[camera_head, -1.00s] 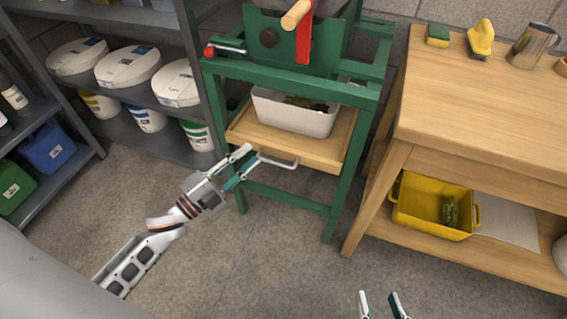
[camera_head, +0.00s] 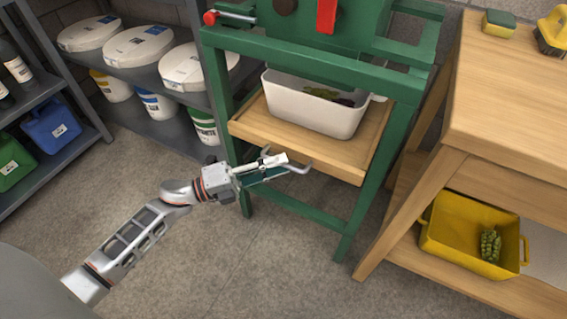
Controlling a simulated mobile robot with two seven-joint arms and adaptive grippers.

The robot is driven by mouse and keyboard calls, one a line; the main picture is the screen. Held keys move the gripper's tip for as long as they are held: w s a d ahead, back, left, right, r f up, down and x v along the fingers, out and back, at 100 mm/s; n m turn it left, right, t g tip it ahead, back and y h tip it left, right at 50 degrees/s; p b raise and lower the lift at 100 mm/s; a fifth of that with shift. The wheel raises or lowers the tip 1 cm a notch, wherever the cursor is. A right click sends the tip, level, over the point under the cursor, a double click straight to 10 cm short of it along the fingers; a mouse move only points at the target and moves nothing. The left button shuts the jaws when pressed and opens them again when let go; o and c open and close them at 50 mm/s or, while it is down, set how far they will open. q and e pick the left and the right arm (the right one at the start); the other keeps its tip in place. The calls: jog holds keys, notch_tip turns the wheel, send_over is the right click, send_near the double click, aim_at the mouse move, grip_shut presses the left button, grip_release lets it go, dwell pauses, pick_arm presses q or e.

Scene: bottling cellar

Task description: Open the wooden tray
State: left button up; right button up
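The wooden tray (camera_head: 262,128) sits like a drawer in the lower part of a green frame (camera_head: 396,137). It carries a white bin (camera_head: 308,108). My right gripper is out of view.
A wooden bench (camera_head: 510,100) stands close on the right, with a yellow tub (camera_head: 450,240) on its lower shelf. A grey shelf (camera_head: 185,98) with white-lidded buckets (camera_head: 137,47) is on the left. The floor in front of the green frame is clear.

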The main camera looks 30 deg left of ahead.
pick_arm(q)
jog(key=shift+x, duration=0.85)
grip_shut()
jog(key=shift+s, duration=0.1)
